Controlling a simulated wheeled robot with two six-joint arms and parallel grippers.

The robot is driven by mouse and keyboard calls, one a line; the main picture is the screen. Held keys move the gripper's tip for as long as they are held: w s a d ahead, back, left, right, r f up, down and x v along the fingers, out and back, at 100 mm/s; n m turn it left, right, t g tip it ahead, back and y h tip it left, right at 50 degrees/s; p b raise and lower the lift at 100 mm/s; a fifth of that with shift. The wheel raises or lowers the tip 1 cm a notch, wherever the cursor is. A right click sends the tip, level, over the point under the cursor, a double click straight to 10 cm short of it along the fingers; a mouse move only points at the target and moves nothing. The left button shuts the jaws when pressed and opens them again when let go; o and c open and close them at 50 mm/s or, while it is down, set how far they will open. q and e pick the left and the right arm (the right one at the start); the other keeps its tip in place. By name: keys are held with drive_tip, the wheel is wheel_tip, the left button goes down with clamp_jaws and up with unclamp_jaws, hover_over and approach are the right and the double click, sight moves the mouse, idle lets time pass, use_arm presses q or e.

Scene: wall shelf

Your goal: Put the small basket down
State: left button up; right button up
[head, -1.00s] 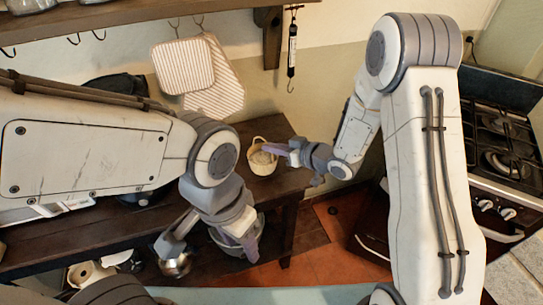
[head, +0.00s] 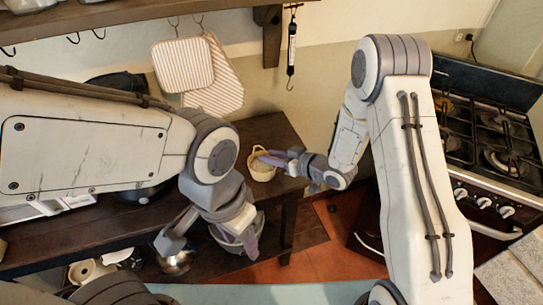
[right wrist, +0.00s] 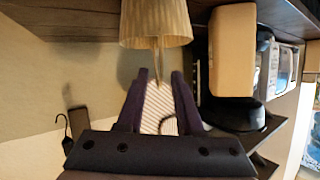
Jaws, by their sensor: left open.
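The small pale woven basket (head: 262,172) stands upright at the right end of the dark wooden table. In the right wrist view the basket (right wrist: 155,24) shows upside down against the table at the top. My right gripper (head: 272,158) is at the basket's upper right side. In the right wrist view its two fingers (right wrist: 160,76) are apart, with the basket's thin handle showing near and between their tips. Whether a finger touches the handle I cannot tell. My left gripper (head: 208,250) is open and empty, low in front of the table edge.
The table (head: 262,130) has bare room behind the basket. Metal pots (head: 176,262) sit on the lower shelf behind my left gripper. Striped cloths (head: 215,85) hang on the wall. A gas stove (head: 490,140) stands at the right. A brown box (right wrist: 232,50) shows in the right wrist view.

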drive_tip(key=shift+r, duration=0.25)
drive_tip(key=b+v, duration=0.1)
drive_tip(key=v, duration=1)
drive_tip(key=s+a+r+g+h, duration=0.1)
drive_tip(key=s+r+g+h, duration=0.1)
drive_tip(key=s, duration=0.6)
drive_tip(key=s+a+r+g+h, duration=0.1)
drive_tip(key=s+r+g+h, duration=0.2)
drive_tip(key=s, duration=0.6)
drive_tip(key=s+a+r+g+h, duration=0.2)
drive_tip(key=s+g+h, duration=0.2)
drive_tip(key=s, duration=0.4)
drive_tip(key=shift+s+r+m, duration=0.3)
drive_tip(key=shift+r, duration=0.1)
